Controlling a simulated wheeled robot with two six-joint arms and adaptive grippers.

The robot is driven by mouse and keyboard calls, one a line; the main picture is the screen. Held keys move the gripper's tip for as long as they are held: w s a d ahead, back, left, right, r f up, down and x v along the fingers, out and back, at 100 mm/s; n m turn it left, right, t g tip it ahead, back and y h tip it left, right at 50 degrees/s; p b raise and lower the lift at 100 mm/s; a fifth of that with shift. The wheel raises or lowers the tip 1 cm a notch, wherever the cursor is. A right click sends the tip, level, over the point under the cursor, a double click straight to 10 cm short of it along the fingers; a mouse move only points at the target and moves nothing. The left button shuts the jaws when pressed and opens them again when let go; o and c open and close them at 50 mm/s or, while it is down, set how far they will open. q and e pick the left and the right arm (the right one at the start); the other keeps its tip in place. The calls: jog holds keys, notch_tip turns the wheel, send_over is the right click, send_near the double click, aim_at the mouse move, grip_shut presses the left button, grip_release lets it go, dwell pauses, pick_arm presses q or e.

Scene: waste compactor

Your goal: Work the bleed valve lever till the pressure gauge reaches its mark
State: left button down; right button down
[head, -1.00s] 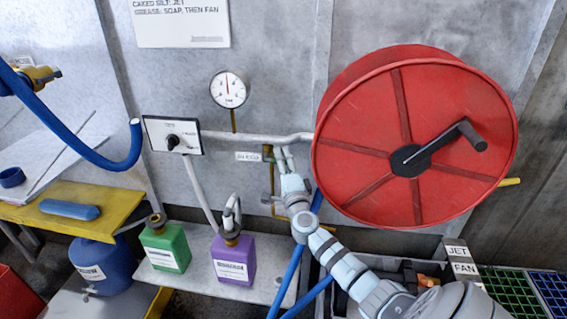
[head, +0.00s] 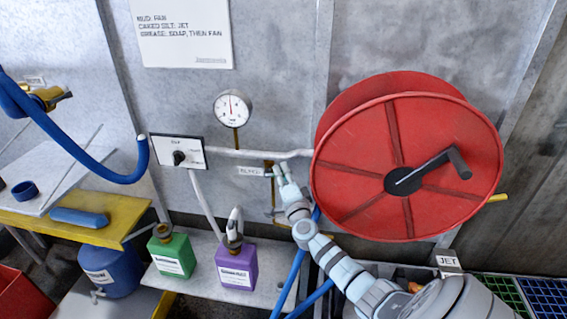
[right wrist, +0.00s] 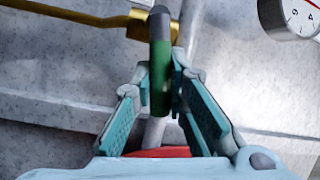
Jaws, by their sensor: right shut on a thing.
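The bleed valve lever (right wrist: 159,62), a dark bar with a green band, stands between my right fingers in the right wrist view. My right gripper (right wrist: 160,80) is shut on it; it also shows in the head view (head: 281,172), at the brass pipe under the grey pipe. There my fingers hide most of the lever. The round white pressure gauge (head: 232,107) is on the wall up and left of the gripper. Its needle points roughly upward; the exact reading is too small to tell. Part of its dial shows in the right wrist view (right wrist: 302,14). My left gripper is not in view.
A big red hose reel (head: 355,190) with a black crank is close right of my right arm. A selector panel (head: 178,151) is on the wall at left. Green (head: 172,257) and purple (head: 236,266) bottles stand on the shelf below. A blue hose (head: 85,150) hangs at far left.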

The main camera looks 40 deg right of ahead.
jog(key=c, duration=1.6)
grip_release()
jog(key=shift+o, duration=0.2)
jog(key=v, duration=1.2)
